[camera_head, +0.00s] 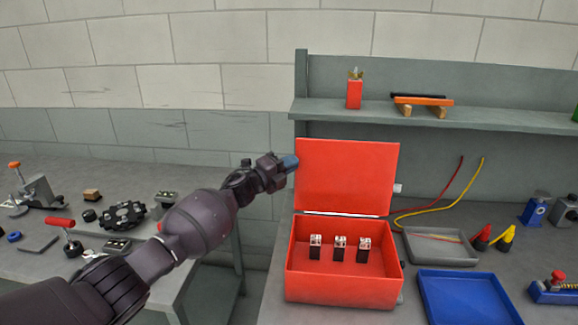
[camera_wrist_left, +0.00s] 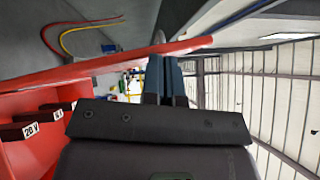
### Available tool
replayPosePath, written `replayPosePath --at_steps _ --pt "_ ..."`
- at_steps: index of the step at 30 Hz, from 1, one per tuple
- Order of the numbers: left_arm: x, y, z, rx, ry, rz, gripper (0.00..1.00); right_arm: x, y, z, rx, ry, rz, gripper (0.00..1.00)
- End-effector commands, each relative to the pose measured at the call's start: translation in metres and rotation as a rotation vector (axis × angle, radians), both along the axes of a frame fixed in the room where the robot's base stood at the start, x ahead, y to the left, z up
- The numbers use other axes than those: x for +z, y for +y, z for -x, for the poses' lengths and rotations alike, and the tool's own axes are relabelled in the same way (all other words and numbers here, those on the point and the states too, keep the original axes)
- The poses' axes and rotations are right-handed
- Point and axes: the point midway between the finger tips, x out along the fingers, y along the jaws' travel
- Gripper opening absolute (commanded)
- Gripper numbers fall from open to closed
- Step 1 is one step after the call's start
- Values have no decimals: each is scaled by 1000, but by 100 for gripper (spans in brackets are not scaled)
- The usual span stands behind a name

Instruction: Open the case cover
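The red case (camera_head: 345,288) stands on the grey bench at the right, and its cover (camera_head: 348,178) is up, standing nearly upright at the back. Three small black blocks with white tops (camera_head: 340,250) sit in the open case. My left gripper (camera_head: 290,162) is at the left edge of the cover, near its upper part. In the left wrist view its blue-grey fingers (camera_wrist_left: 166,78) lie close together, with tips at the red cover (camera_wrist_left: 110,66). I see no cover edge between them; whether they touch it is unclear. My right gripper is not in view.
A blue tray (camera_head: 462,308) and a grey tray (camera_head: 440,262) lie right of the case. A shelf (camera_head: 440,116) with a red item (camera_head: 354,92) runs above. Another bench (camera_head: 60,185) with tools stands left, with a gap between benches.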

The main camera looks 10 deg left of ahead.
Motion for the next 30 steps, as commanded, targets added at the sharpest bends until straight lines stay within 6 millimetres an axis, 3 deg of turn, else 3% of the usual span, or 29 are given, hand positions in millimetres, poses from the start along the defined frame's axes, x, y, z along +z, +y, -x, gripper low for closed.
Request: replayPosePath --at_steps 20,30 --pt "0 4 0 2 11 0 0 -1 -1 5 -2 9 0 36" --pt "-7 36 32 1 11 -1 0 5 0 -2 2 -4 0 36"
